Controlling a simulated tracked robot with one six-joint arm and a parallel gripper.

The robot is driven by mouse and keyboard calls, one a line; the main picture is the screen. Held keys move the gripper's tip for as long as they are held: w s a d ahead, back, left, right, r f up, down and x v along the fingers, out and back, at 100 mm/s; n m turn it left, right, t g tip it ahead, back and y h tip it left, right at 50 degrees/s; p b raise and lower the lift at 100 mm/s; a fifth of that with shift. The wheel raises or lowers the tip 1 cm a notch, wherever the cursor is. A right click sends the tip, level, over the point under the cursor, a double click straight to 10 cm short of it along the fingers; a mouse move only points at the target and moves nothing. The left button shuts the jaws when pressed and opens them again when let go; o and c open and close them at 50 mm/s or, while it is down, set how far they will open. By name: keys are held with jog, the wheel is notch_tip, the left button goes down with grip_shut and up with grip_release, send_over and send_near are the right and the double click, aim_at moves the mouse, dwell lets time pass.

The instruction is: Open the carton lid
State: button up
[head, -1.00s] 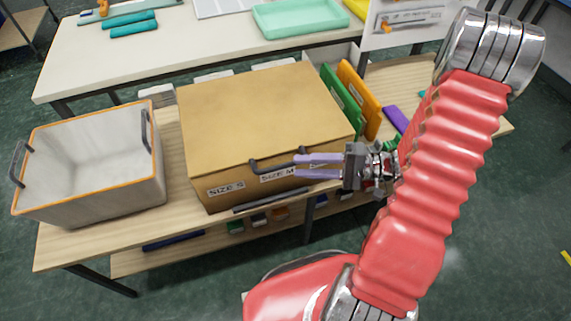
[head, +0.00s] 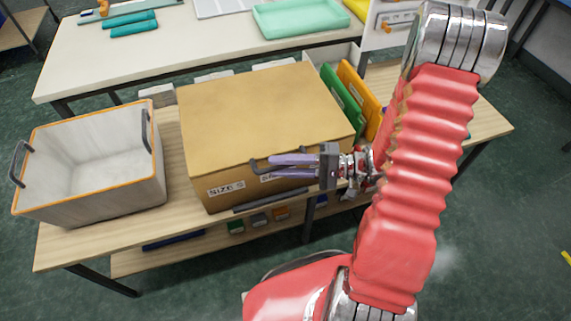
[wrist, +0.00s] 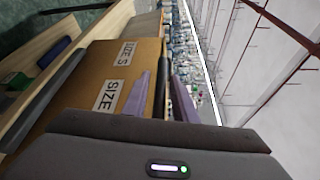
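The tan carton (head: 232,168) stands on the wooden bench with its flat lid (head: 260,105) closed. A dark bar handle (head: 256,164) is on the lid's front edge, and it also shows in the wrist view (wrist: 160,90). My gripper (head: 272,167) is at this handle, reaching in from the right. Its two purple fingers are apart, one above and one below the handle in the head view. In the wrist view the handle appears between the fingers (wrist: 160,84), with gaps beside it. The fingers partly hide the handle and a label on the front.
A grey bin with an orange rim (head: 88,122) stands left of the carton. Green (head: 340,95) and orange (head: 362,95) upright boards stand close on its right. A white table (head: 180,50) with a mint tray (head: 300,17) is behind. Open floor lies in front.

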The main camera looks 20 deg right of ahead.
grip_shut()
